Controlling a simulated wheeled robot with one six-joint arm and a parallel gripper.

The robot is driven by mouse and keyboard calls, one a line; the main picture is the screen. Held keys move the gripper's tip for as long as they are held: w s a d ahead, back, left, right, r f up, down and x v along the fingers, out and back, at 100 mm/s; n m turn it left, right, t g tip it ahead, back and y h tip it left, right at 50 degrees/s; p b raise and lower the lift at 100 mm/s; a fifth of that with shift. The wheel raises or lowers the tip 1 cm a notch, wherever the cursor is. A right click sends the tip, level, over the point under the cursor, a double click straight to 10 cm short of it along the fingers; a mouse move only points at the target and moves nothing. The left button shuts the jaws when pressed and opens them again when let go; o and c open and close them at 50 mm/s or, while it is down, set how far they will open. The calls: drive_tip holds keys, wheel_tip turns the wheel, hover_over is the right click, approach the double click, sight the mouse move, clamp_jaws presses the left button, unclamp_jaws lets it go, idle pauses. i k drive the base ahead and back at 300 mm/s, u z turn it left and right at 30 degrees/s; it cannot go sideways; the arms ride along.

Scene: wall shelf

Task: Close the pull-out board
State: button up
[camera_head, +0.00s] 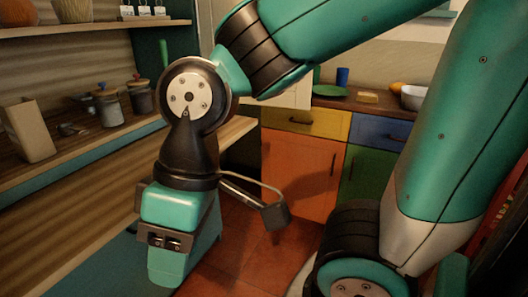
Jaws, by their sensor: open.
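A light wooden board (95,215) with a striped grain runs along the left side, below the teal-edged shelf. I take it to be the pull-out board. It sticks out past the shelf edge, and its pale far end (235,131) shows right of my wrist. My arm and gripper hide part of its outer side. My gripper (172,262) hangs pointing down in front of the board, toward its outer edge. It looks open and holds nothing that I can see. I cannot tell whether it touches the board.
The shelf above the board carries jars (109,107) and a beige box (27,130). A higher shelf (90,29) holds pots. Behind stand cabinets with an orange door (297,172) and a counter with a white bowl (413,97). Some tiled floor (238,245) is free beside my gripper.

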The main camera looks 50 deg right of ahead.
sight(45, 235)
drive_tip(key=z, duration=1.85)
drive_tip(key=k, duration=0.8)
drive_tip(key=u, duration=1)
drive_tip(key=i, duration=1)
drive_tip(key=z, duration=0.05)
